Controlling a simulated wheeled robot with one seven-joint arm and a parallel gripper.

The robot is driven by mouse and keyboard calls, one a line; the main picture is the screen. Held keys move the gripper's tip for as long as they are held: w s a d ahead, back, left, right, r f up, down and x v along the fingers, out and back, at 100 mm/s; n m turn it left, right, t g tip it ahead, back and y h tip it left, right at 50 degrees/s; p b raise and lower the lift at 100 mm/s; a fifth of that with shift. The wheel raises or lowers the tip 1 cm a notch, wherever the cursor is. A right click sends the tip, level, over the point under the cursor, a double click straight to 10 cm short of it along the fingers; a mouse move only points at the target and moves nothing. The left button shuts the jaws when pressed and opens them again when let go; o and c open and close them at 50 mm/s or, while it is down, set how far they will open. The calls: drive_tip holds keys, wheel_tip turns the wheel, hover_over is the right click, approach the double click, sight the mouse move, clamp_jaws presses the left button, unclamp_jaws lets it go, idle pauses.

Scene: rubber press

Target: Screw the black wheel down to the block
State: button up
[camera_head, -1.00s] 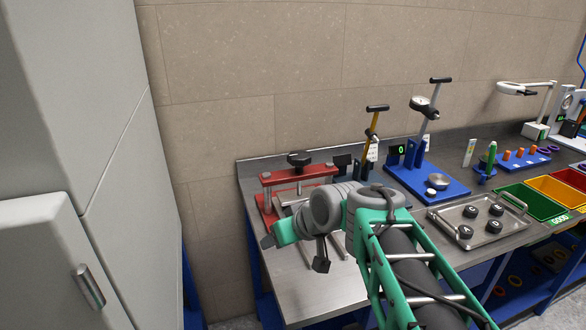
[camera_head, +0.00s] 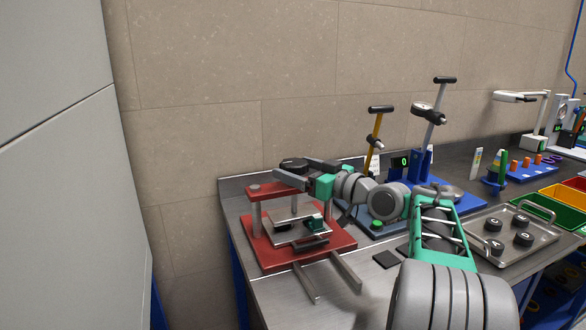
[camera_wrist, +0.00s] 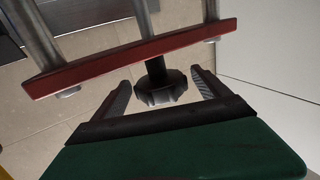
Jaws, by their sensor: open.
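The black wheel (camera_head: 293,163) sits on top of the red press at the left end of the bench. In the wrist view, the black wheel (camera_wrist: 160,90) lies between the two finger tips. A dark stem shows between it and the red crossbar (camera_wrist: 130,58), so the two are apart. My gripper (camera_wrist: 161,80) is open, one finger on each side of the wheel, with no visible contact. In the head view, my gripper (camera_head: 312,166) reaches the wheel from the right. The red crossbar (camera_head: 278,187) is partly hidden by my arm. I cannot tell which part is the block.
The press's red base (camera_head: 262,250) carries a silver plate (camera_head: 283,232) with a small dark green part (camera_head: 315,224). Metal rails stick out in front. A blue lever stand (camera_head: 422,165), a yellow lever (camera_head: 374,145) and a tray (camera_head: 545,238) of black pucks stand to the right.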

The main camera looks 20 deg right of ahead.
drive_tip(key=shift+w+a, duration=0.25)
drive_tip(key=shift+w, duration=0.3)
drive_tip(key=shift+c, duration=0.6)
drive_tip(key=c, duration=1.3)
drive_tip(key=shift+f+m+h+b, duration=0.1)
drive_tip(key=shift+m+h+b, duration=0.35)
drive_tip(key=shift+b, duration=0.2)
